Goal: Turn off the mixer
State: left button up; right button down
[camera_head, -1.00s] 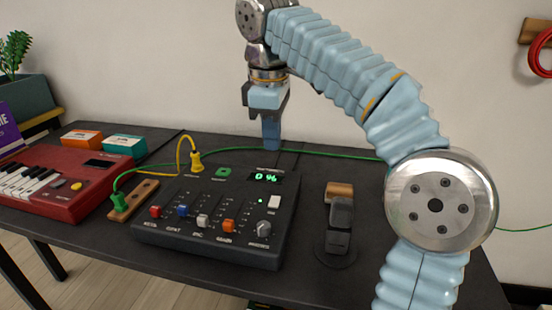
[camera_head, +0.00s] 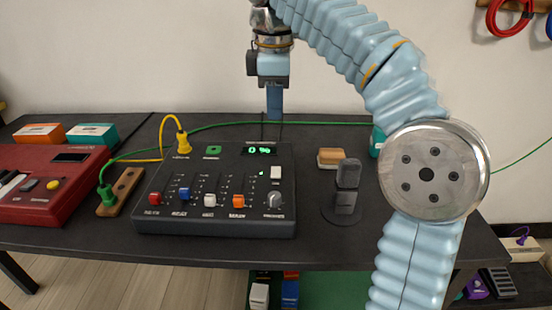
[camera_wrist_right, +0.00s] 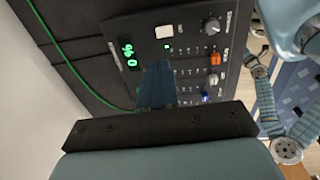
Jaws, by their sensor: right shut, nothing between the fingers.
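The mixer (camera_head: 215,222) is a dark box with coloured sliders, a grey knob (camera_head: 275,200) and a white switch (camera_head: 276,172). Its display (camera_head: 260,150) glows green with "0 %", and a small green light is lit beside the switch. My right gripper (camera_head: 274,114) is shut and empty, pointing down above the mixer's far edge, apart from the switch. In the right wrist view the blue fingers (camera_wrist_right: 157,82) reach over the mixer face (camera_wrist_right: 188,72), with the white switch (camera_wrist_right: 165,31) beyond their tips. My left gripper is not in view.
A yellow cable (camera_head: 167,122) and a green cable (camera_head: 330,124) run to the mixer's area. A black microphone-like stand (camera_head: 346,190) and a wooden-topped block (camera_head: 331,158) are to its right. The tabletop in front of the mixer is clear.

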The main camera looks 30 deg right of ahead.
aim_at(276, 169)
jog(key=f+b, duration=0.1)
jog(key=f, duration=0.3)
jog(key=f+b, duration=0.1)
jog(key=f, duration=0.3)
jog(key=w+f+b, duration=0.1)
jog(key=f, duration=0.3)
jog(key=shift+w+d+f+b, duration=0.1)
jog(key=shift+d+b, duration=0.25)
jog(key=shift+d, duration=0.05)
jog(key=shift+w+f, duration=0.1)
jog(key=shift+f, duration=0.55)
jog(key=shift+d, duration=0.15)
